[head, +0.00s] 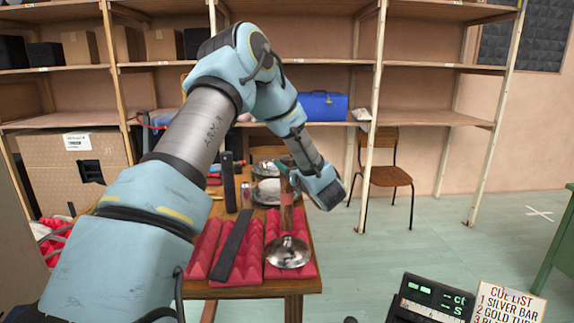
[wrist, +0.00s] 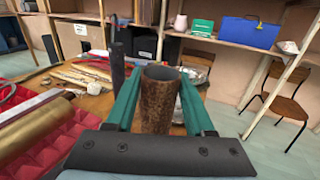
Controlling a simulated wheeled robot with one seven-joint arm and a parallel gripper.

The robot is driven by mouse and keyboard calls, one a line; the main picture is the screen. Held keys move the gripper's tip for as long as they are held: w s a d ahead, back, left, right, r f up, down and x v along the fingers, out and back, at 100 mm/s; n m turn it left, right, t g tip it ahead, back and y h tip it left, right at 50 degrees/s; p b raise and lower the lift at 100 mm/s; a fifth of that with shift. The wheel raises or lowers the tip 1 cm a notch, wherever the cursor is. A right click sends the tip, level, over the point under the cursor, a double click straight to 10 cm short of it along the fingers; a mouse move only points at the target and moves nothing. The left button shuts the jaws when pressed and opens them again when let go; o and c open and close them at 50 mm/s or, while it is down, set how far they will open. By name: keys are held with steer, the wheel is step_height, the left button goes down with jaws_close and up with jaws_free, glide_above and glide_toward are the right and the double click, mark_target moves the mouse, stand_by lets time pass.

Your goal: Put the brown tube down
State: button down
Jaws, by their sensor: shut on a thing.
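The brown tube (wrist: 158,103) stands upright between the green fingers of my gripper (wrist: 160,95) in the wrist view, rusty and open at its top. My gripper (head: 288,172) is shut on it. In the head view the tube (head: 286,212) shows below the fingers, over the back part of the right red foam pad (head: 298,272). I cannot tell whether its lower end touches anything. The wooden table (head: 318,262) is under the pads.
A silver dome (head: 288,254) lies on the right pad, in front of the tube. A dark bar (head: 231,245) lies on the pads to the left. A dark upright cylinder (head: 229,180) stands behind. A gold tube (wrist: 32,130) lies at left in the wrist view.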

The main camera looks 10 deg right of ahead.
steer(key=shift+c, duration=1.4)
jaws_free()
steer(key=shift+r, duration=0.1)
steer(key=b+v, duration=0.5)
steer(key=v, duration=0.6)
steer(key=a+f+m+g+h, duration=0.3)
steer(key=a+m+g+h, duration=0.15)
steer(key=m, duration=0.75)
steer(key=a+f+m+g+h, duration=0.25)
steer(key=a+m, duration=0.35)
steer(key=m, duration=0.7)
steer(key=s+a+f+m+g+y, duration=0.3)
steer(key=s+a+m+g, duration=0.6)
steer(key=s+a+m, duration=0.5)
steer(key=s+a, duration=0.4)
steer(key=shift+s+a+f+m, duration=0.2)
steer(key=shift+s+f+m, duration=0.1)
steer(key=shift+f, duration=0.1)
